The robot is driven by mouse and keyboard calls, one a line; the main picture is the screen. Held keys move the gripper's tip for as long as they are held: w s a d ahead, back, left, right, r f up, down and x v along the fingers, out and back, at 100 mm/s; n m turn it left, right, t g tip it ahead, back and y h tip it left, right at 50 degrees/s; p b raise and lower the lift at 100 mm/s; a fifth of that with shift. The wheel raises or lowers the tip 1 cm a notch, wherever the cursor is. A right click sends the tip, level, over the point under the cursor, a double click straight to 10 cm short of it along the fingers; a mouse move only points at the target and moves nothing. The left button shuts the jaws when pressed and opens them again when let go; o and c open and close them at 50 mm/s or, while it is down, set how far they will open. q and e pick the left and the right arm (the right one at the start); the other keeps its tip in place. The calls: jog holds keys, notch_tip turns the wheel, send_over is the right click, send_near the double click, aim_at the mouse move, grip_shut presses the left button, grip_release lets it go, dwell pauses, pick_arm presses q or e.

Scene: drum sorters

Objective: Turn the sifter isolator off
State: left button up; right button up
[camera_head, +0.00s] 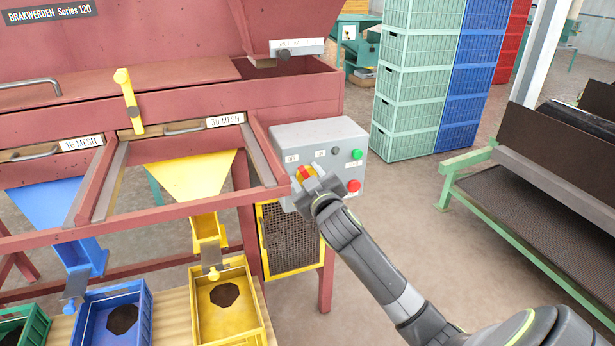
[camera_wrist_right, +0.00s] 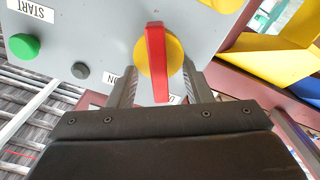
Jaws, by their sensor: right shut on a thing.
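The sifter isolator is a red handle (camera_wrist_right: 156,62) on a round yellow base (camera_wrist_right: 172,50), on the front of a grey control box (camera_head: 318,135). In the head view the red and yellow of the isolator (camera_head: 304,172) show just beyond my right gripper (camera_head: 312,181). In the right wrist view the handle stands upright in the picture between the two fingers of the right gripper (camera_wrist_right: 160,85), which is shut on it. An "ON" label (camera_wrist_right: 113,78) is beside the handle; another label by its lower end is mostly hidden. My left gripper is not in view.
The box also has a green button (camera_head: 357,154), a red button (camera_head: 353,186) and a small dark knob (camera_head: 335,151). The red sifter frame (camera_head: 285,95) is beside it, with a yellow mesh guard (camera_head: 290,240) below. Stacked crates (camera_head: 408,85) stand behind on the right.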

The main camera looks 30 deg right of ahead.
jog(key=shift+a+r+n+p, duration=0.1)
jog(key=shift+r+n+p, duration=0.05)
jog(key=shift+n+p, duration=1.35)
jog(key=shift+n, duration=0.1)
jog(key=shift+a+f, duration=0.1)
jog(key=shift+f, duration=0.25)
jog(key=shift+n, duration=0.3)
jog(key=o, duration=1)
jog(key=shift+c, duration=0.2)
jog(key=b+v, duration=0.1)
jog(key=v, duration=1.6)
jog(key=shift+a, duration=0.15)
